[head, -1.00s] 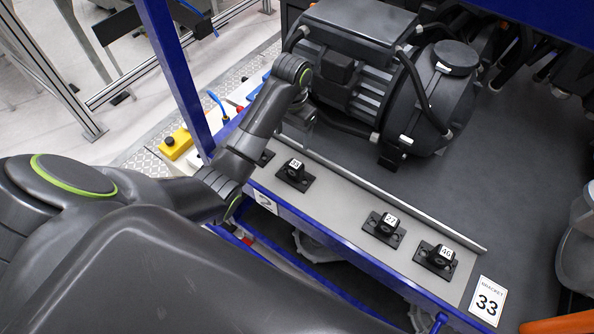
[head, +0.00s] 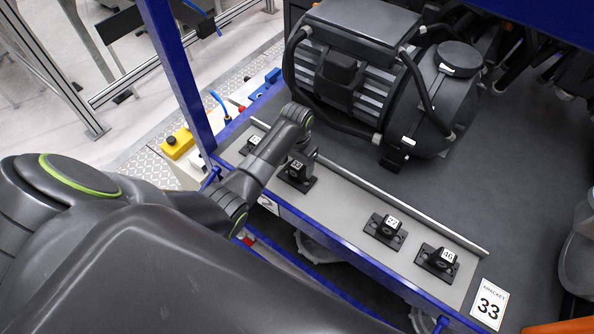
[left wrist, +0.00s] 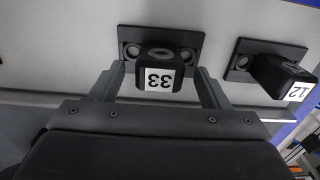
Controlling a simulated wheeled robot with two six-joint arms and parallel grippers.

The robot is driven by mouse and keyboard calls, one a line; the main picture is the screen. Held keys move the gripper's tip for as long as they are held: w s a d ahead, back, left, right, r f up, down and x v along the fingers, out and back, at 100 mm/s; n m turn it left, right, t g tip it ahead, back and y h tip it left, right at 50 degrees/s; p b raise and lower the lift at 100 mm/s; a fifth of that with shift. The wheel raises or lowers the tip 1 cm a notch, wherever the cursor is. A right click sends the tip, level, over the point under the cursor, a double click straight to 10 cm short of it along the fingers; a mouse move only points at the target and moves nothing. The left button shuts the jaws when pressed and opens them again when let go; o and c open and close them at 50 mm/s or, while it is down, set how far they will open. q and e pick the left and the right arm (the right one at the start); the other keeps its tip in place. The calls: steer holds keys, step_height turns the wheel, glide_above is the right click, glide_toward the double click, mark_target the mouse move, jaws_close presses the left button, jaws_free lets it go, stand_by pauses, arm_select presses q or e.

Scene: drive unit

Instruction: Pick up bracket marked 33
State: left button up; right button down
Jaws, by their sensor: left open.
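The bracket marked 33 (head: 296,172) is a small black block on a flat black base plate, upright on the grey strip along the bench's front edge. In the left wrist view the same bracket (left wrist: 160,72) shows its white label upside down. My left gripper (left wrist: 160,84) is open, with one finger on each side of the block and visible gaps between. In the head view my left gripper (head: 304,157) is partly hidden by its own wrist, just above and beside this bracket. My right gripper is not in view.
A bracket marked 12 (left wrist: 285,78) stands close beside it; it also shows in the head view (head: 254,141). Two more brackets (head: 385,229) (head: 437,258) stand to the right. A metal rail (head: 400,208) and large motor (head: 375,75) lie behind. A card (head: 488,304) reads "bracket 33".

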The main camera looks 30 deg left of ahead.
arm_select(q)
steer(key=shift+f, duration=1.3)
jaws_close()
steer(key=shift+r, duration=0.1)
